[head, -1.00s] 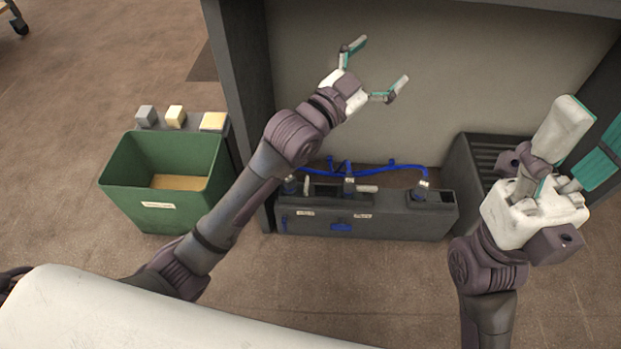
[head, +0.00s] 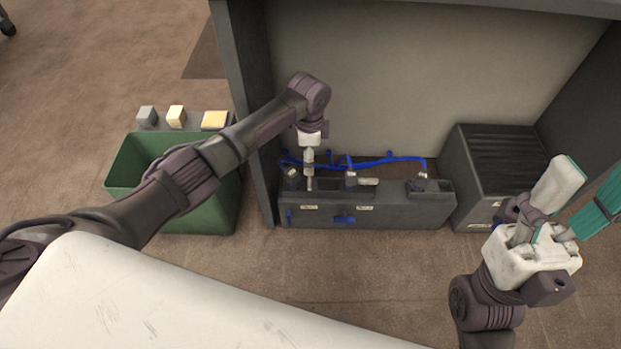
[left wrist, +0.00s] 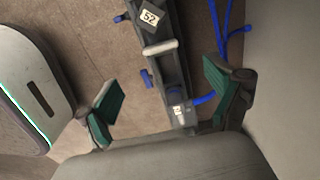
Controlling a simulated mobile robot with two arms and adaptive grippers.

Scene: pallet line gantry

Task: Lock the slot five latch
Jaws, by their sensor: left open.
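A long dark fixture (head: 400,214) stands low against the back panel, with pale levers and small labels on it. One pale lever (head: 368,182) lies flat, pointing right; another (head: 310,184) is narrow and under my left gripper. My left gripper (head: 309,165) points down above the fixture's left half, its fingers partly hidden. In the left wrist view it (left wrist: 160,90) is open and empty, with a pale bar (left wrist: 160,48) across the fixture beyond the fingertips. I cannot tell which lever is slot five's. My right gripper (head: 585,190) is open and empty at the right.
A blue hose (head: 385,161) runs behind the fixture. A dark ribbed crate (head: 500,150) stands to its right. A green bin (head: 200,215) and several small blocks (head: 176,116) are on the left. The grey side panel (head: 243,100) rises beside my left arm.

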